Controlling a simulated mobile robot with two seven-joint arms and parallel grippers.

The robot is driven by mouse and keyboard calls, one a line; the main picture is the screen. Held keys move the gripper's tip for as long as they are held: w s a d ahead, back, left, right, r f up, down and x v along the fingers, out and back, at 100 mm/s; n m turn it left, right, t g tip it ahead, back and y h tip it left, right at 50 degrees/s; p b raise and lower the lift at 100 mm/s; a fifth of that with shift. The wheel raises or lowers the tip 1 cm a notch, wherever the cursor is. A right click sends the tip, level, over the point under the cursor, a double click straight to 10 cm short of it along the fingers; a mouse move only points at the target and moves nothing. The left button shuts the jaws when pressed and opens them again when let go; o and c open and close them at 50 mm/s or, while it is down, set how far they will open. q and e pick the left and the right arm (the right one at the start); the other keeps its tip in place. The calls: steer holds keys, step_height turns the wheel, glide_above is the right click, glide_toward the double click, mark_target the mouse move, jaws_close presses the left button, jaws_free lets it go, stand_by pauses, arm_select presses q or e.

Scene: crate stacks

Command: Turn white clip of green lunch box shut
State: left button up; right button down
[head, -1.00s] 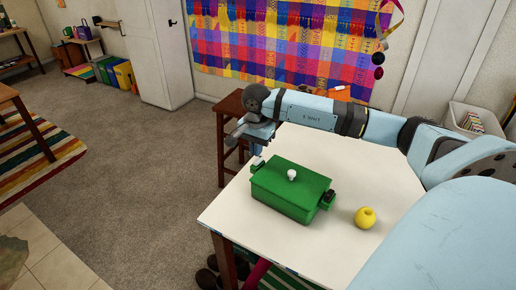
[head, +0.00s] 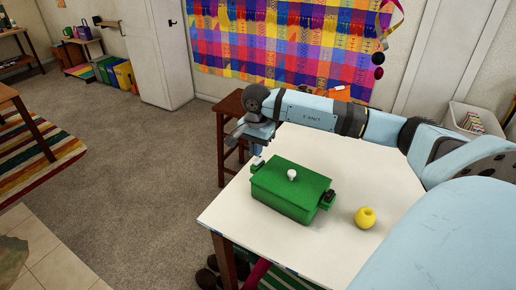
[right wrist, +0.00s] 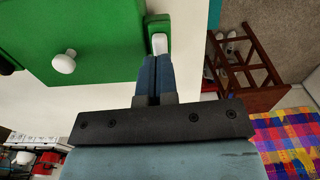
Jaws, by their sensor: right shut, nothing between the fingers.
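The green lunch box (head: 290,205) stands on the white table with its lid on and a white knob (head: 292,174) on top. Its white clip (head: 257,162) is on the box's far left end. In the right wrist view the white clip (right wrist: 160,43) sits in a green bracket at the box's edge. My right gripper (head: 258,152) is shut and empty, right at the clip. In the right wrist view the closed fingertips (right wrist: 155,60) meet the clip's near end; I cannot tell whether they touch it. My left gripper is out of view.
A yellow ball-shaped thing with a hole (head: 365,217) stands on the white table (head: 385,175), right of the box. A black clip (head: 327,198) is on the box's right end. A brown wooden stool (head: 230,108) stands behind the table's left side.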

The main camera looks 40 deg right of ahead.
steer(key=shift+f+b, duration=0.95)
steer(key=shift+f, duration=0.2)
steer(key=shift+r, duration=0.25)
stand_by(0.4)
steer(key=shift+w, duration=0.1)
steer(key=shift+w+a+b, duration=0.3)
steer(key=shift+w, duration=0.45)
steer(key=shift+w+a+b, duration=0.3)
steer(key=shift+w, duration=0.4)
steer(key=shift+f+b, duration=0.5)
steer(key=shift+f, duration=0.1)
